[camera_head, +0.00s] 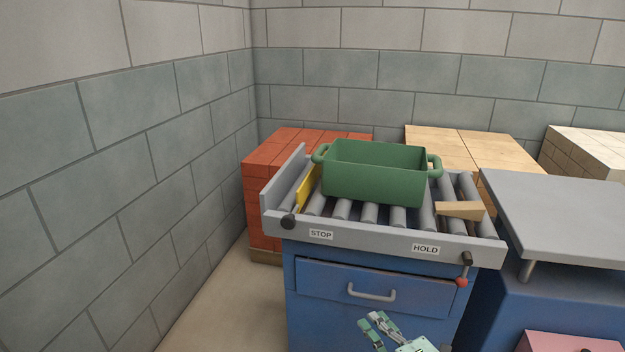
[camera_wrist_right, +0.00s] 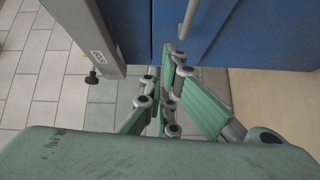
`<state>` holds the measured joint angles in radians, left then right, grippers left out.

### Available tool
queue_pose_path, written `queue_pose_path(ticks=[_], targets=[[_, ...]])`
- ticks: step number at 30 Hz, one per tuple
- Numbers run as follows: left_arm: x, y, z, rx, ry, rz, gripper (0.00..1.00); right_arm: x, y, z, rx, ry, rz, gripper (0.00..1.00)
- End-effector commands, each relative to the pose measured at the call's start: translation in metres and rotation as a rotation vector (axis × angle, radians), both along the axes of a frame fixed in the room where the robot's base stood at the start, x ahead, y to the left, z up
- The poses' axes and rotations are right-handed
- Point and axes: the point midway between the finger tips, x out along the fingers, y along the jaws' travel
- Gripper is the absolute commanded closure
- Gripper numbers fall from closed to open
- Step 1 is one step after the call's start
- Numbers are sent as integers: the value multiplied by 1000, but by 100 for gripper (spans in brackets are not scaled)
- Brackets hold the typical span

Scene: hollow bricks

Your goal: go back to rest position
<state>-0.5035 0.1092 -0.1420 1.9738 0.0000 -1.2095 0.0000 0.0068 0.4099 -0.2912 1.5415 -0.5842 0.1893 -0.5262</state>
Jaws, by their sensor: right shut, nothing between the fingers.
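My right gripper (camera_head: 378,325) shows at the bottom of the head view, in front of the blue cabinet and below its drawer handle. It is shut and holds nothing. In the right wrist view the same gripper (camera_wrist_right: 172,52) has its green fingers together in front of the blue cabinet front (camera_wrist_right: 218,30). My left gripper is not in view.
A green bin (camera_head: 375,180) stands on the roller conveyor (camera_head: 370,232) above the cabinet (camera_head: 320,310). A wooden wedge (camera_head: 460,210) lies on the rollers. Red bricks (camera_head: 262,215) and tan blocks (camera_head: 455,145) stand behind. A grey-topped blue unit (camera_head: 560,215) is at right.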

Motion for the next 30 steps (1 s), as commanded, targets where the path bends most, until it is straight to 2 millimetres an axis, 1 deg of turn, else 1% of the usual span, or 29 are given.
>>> queue_pose_path(ticks=[2,5,6,8,9,11,12,14,15,18,21,23,24,27,30], targets=[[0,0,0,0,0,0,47,-9,-8,-18,95,99,-97,100],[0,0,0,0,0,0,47,-31,-27,-55,261,287,-278,100],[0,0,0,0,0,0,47,-46,-33,-73,337,376,-361,100],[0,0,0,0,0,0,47,-72,-41,-100,445,512,-483,100],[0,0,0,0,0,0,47,-92,-45,-118,510,602,-562,100],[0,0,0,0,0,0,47,-124,-47,-142,596,728,-671,100],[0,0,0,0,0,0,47,-144,-47,-155,643,803,-735,100],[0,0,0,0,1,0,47,-171,-45,-170,700,900,-816,100],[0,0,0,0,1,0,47,-188,-43,-178,730,956,-863,100],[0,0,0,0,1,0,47,-226,-37,-192,789,1079,-963,100],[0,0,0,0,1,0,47,-261,-30,-201,834,1186,-1050,100],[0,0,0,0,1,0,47,-281,-24,-205,858,1246,-1097,100],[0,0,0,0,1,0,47,-294,-21,-207,870,1284,-1128,100],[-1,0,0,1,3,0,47,-323,-13,-209,896,1371,-1197,100],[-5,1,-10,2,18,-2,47,-323,-15,-219,881,1370,-1197,100]])
